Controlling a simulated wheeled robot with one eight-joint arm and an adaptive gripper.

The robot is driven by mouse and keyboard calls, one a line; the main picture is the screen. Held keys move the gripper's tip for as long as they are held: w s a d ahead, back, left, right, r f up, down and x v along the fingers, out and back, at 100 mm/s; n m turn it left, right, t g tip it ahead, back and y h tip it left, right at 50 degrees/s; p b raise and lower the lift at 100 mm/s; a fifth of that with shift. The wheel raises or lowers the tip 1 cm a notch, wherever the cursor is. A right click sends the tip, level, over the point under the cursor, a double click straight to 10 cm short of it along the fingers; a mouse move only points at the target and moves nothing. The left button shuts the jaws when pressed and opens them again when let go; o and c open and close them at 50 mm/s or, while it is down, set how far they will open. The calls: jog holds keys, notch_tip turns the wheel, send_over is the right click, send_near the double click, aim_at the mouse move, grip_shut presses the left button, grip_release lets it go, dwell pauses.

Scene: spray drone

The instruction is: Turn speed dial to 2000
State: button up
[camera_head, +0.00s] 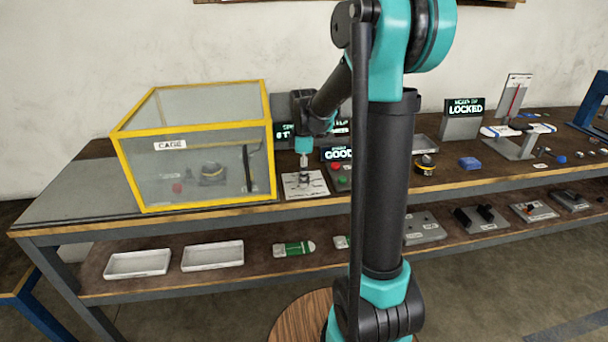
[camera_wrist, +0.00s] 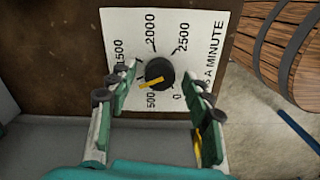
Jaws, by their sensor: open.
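The speed dial (camera_wrist: 157,73) is a round black knob with a yellow pointer, on a white scale plate (camera_wrist: 205,40) in the wrist view. The pointer aims left and slightly down, between the 500 mark and the part of the scale hidden by my left finger. The marks 0, 500, 1500, 2000 and 2500 are readable; 2000 is at the upper left of the knob. My gripper (camera_wrist: 161,82) is open, one finger on each side of the dial, with visible gaps to it. In the head view my gripper (camera_head: 304,168) is above the white plate (camera_head: 318,188).
A yellow-framed cage (camera_head: 195,124) stands left of the plate. A box with red and green buttons (camera_head: 341,178) stands close on the right, below a lit "GOOD" display (camera_head: 337,154). Further right are a "LOCKED" display (camera_head: 463,118) and a black-and-yellow knob (camera_head: 425,163).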

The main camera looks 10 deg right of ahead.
grip_shut()
dwell(0.3)
jog(key=shift+m, duration=0.3)
jog(key=m, duration=1.9)
dwell(0.4)
